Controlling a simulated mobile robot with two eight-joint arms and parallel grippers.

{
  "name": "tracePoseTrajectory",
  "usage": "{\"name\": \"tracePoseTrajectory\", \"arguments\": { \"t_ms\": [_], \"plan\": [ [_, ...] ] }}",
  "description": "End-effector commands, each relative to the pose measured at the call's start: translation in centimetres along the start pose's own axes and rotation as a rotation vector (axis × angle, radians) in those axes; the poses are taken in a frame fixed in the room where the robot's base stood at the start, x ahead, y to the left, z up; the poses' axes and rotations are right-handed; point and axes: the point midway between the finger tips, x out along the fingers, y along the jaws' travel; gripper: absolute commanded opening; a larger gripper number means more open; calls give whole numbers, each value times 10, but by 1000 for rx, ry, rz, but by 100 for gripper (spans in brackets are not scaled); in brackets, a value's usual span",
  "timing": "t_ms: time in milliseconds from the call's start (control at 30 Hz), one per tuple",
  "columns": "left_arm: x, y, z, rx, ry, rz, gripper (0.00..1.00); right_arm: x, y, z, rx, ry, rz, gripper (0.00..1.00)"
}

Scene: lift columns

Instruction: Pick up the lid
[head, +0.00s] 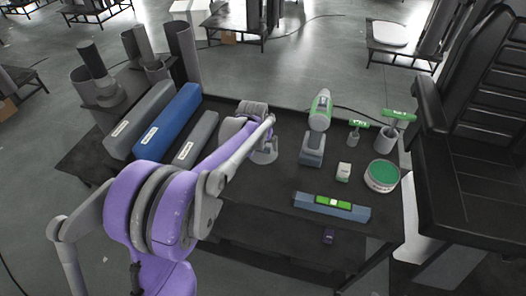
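A round white tub (382,185) stands near the right end of the dark table. A green disc that looks like its lid (384,172) lies on top. My purple and grey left arm reaches in from the lower left over the table. The end of that arm (264,145) is over the middle of the table, well to the left of the tub and apart from it. Its fingers are too small and overlapped to tell open from shut. My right gripper is not in view.
On the table (270,190) are a green and grey drill (319,118), a small box (343,172), a blue bar with a green level (333,202) and green-handled tools (399,115) in a cup. Long blue and grey blocks (168,122) lie left. A black chair-like structure (475,150) stands right.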

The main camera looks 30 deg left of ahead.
Motion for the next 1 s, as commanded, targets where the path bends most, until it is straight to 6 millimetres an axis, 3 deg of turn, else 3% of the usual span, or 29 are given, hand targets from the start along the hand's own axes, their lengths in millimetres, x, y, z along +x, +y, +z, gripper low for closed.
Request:
{"name": "tracePoseTrajectory", "arguments": {
  "t_ms": [100,367,867,900,1000],
  "plan": [
    [12,0,0,0,0,0,100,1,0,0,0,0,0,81],
    [14,0,1,0,0,0,100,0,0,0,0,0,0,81],
    [13,0,0,0,0,0,10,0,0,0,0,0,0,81],
    [13,0,0,0,0,0,5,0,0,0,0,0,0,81],
    [13,0,0,0,0,0,5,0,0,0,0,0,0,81]
  ]
}}
